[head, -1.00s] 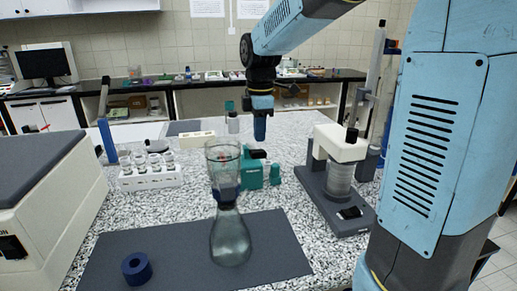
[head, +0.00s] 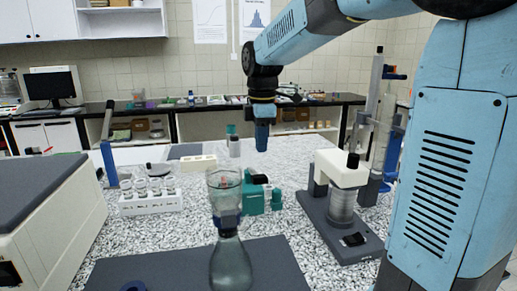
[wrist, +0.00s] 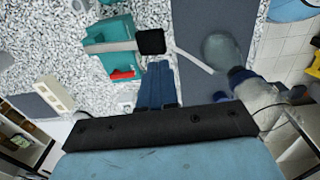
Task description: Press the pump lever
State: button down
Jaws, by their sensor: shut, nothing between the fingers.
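The teal pump (head: 253,197) stands on the speckled bench behind the glass flask (head: 231,264). It also shows in the wrist view (wrist: 108,38), with a pale grey lever (wrist: 118,46) ending in a black pad (wrist: 151,41) and a red part (wrist: 122,74). In the head view the black pad (head: 260,179) is at the pump's top. My gripper (head: 262,148) points down, shut and empty, above the pump with a clear gap. In the wrist view my blue fingers (wrist: 160,66) appear just below the black pad; no contact shows.
The flask carries a tall glass funnel (head: 225,188) close to the pump and stands on a dark mat (head: 150,268). A rack of glassware (head: 150,201) is left. A white-headed apparatus on a dark base (head: 342,235) is right. A large beige machine (head: 45,225) fills the left edge.

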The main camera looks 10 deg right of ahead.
jog(key=shift+w, duration=0.1)
notch_tip(320, 180, up, 4)
jog(key=g, duration=0.2)
send_over(258, 175)
jog(key=w, duration=0.2)
jog(key=shift+w+r+g, duration=0.5)
jog(key=shift+w+g, duration=0.1)
jog(key=shift+w, duration=0.2)
jog(key=shift+f, duration=0.1)
jog(key=x, duration=1.3)
jog(key=shift+s+f, duration=0.15)
jog(key=shift+f, duration=0.25)
jog(key=shift+f, duration=0.1)
